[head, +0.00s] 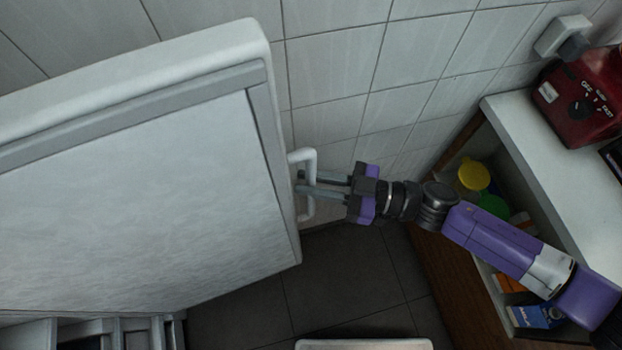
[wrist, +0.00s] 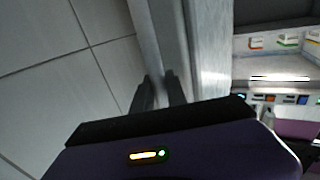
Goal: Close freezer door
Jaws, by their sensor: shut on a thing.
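The freezer door (head: 130,200) is a large white slab that fills the left of the head view. It stands open, with its inner face and grey seal showing. A white bar handle (head: 308,160) sticks out from its right edge. My gripper (head: 302,182) reaches it from the right, its fingers shut on the handle. In the wrist view my gripper's dark fingers (wrist: 158,92) are close together at the door's edge (wrist: 165,40). The handle between them is hard to make out there. Part of the freezer body (head: 90,330) shows at the lower left.
A tiled wall (head: 340,60) stands behind the door. At the right is a cabinet with a white top (head: 540,130), open shelves holding several items, and a red appliance (head: 580,95). Dark floor (head: 350,270) is bare below the gripper. A pale-edged surface (head: 365,343) shows at the bottom.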

